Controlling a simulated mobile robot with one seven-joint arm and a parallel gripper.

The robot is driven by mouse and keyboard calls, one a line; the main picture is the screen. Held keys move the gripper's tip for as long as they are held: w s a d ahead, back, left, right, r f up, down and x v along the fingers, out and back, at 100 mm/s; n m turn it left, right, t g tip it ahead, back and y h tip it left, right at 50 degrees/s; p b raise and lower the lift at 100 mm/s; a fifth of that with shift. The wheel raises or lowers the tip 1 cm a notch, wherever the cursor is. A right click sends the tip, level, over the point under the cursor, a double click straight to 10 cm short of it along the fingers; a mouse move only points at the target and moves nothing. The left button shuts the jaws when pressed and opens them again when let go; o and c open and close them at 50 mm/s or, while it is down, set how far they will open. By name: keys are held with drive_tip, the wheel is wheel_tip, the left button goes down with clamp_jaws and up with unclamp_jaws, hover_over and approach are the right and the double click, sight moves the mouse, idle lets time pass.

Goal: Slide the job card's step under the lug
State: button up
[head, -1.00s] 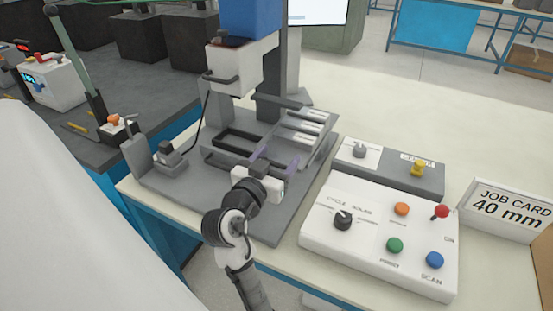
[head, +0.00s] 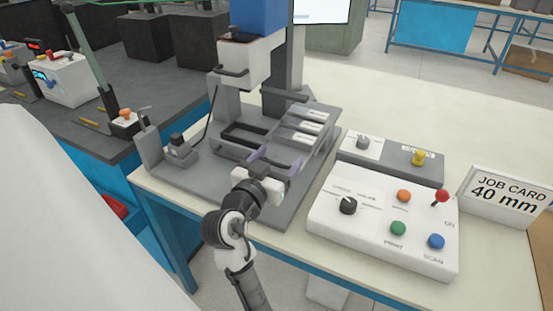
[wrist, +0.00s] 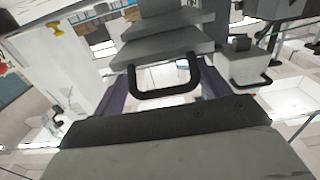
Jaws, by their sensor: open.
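The job card (head: 496,196) reads 40 mm and stands at the right of the bench in the head view. A grey stepped block (head: 310,122) with white labels sits on the machine's base plate; its steps also show in the wrist view (wrist: 165,46). A dark U-shaped handle (wrist: 166,92) stands out from the block. My gripper (head: 281,162) is at the front of the block, its purple fingers apart. In the wrist view the fingers lie on either side of the handle; contact is not clear. I cannot clearly pick out the lug.
The white and blue machine head (head: 245,62) stands over the plate behind my gripper. A white control panel (head: 385,228) with buttons is to the right, with a grey switch box (head: 392,156) behind it. The bench top behind the box is clear.

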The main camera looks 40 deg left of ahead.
drive_tip(key=b+v, duration=0.2)
drive_tip(key=v, duration=1.2)
drive_tip(key=shift+b, duration=0.4)
drive_tip(key=shift+w, duration=0.15)
